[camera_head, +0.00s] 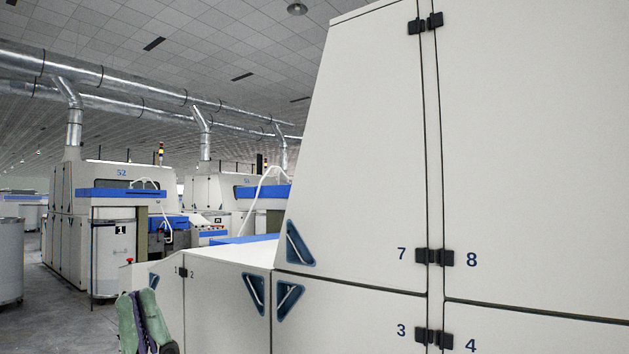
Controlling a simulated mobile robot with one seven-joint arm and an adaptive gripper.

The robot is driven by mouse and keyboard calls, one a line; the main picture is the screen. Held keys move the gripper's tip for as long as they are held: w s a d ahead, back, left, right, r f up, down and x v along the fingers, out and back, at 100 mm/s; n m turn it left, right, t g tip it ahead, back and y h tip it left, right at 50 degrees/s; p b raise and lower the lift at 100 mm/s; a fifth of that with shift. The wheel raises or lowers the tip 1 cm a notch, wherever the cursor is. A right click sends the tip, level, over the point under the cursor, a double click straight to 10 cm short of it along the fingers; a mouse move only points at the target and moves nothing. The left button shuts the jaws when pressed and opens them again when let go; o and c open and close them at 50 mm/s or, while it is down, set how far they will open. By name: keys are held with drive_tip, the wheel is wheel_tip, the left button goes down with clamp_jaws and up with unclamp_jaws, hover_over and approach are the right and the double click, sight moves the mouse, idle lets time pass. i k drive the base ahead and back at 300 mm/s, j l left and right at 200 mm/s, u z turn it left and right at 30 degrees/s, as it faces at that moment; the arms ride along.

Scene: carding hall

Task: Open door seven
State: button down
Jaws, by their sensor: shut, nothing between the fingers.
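Door seven (360,150) is the tall off-white upper panel of the near machine, with a dark "7" at its lower right. It looks shut, flush with its frame. Its blue triangular recess with a slanted silver handle (299,245) is at its lower left corner. Black hinges (422,256) sit along its right edge.
Door eight (530,150) is right of door seven; doors three (350,318) and four (540,330) lie below. Low doors one and two (222,305) stand to the left, under a light top. Another machine (110,225) and a grey drum (9,260) stand farther back. Floor is open at left.

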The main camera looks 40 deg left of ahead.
sight(356, 211)
drive_tip(key=u, duration=0.9)
drive_tip(key=i+j+z, duration=0.1)
drive_tip(key=i+j, duration=0.8)
drive_tip(key=i+j+z, duration=0.15)
drive_tip(key=i+j, duration=0.8)
drive_tip(key=j, duration=0.05)
